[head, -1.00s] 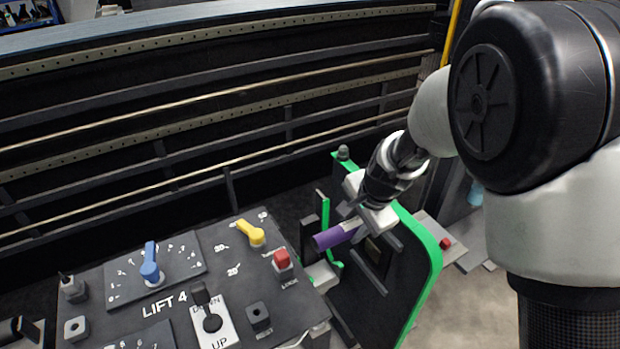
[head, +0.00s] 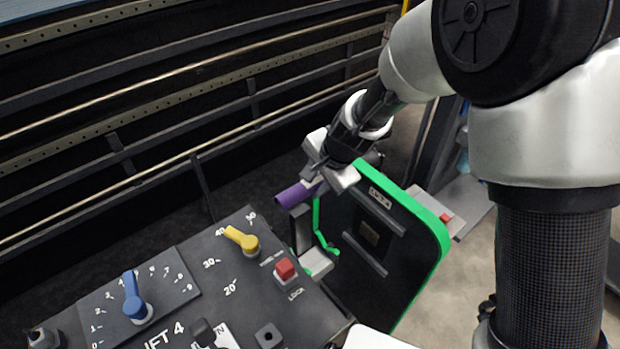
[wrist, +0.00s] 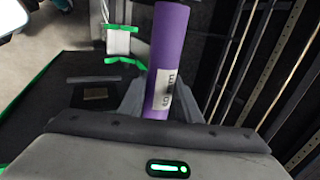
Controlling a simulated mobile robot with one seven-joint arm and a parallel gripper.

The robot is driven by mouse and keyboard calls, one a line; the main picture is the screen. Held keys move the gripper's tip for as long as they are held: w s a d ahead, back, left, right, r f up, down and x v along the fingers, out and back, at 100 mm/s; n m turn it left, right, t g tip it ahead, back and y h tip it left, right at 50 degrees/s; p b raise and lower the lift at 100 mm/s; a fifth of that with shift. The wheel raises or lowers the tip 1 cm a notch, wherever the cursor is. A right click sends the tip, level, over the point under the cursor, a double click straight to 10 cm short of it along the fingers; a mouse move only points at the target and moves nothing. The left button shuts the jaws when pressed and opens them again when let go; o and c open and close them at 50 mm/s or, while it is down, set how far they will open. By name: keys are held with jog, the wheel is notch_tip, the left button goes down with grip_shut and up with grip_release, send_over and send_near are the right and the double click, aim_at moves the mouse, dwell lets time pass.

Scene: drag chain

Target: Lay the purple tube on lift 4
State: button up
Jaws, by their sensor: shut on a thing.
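My gripper (wrist: 165,105) is shut on that end. The tube looks clear of the lift's green-edged bracket (head: 320,235); the exact gap cannot be told.
The lift 4 control panel (head: 185,270) fills the lower left, with a blue dial (head: 134,300), a yellow lever (head: 243,241) and a red lock button (head: 285,269). Dark horizontal rails (head: 150,150) run behind. Grey floor (head: 455,270) shows at the right.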

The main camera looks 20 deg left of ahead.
jog(key=shift+d+r, duration=0.15)
jog(key=shift+r, duration=0.1)
notch_tip(320, 180, down, 33)
jog(key=b, duration=2.8)
jog(key=shift+r, duration=0.15)
dwell(0.3)
jog(key=o, duration=1.2)
jog(key=shift+o, duration=0.2)
jog(key=shift+r, duration=0.5)
jog(key=p+v, duration=0.5)
jog(key=v, duration=1.1)
jog(key=shift+s+d, duration=0.25)
jog(key=shift+d, duration=0.15)
jog(key=shift+r, duration=0.1)
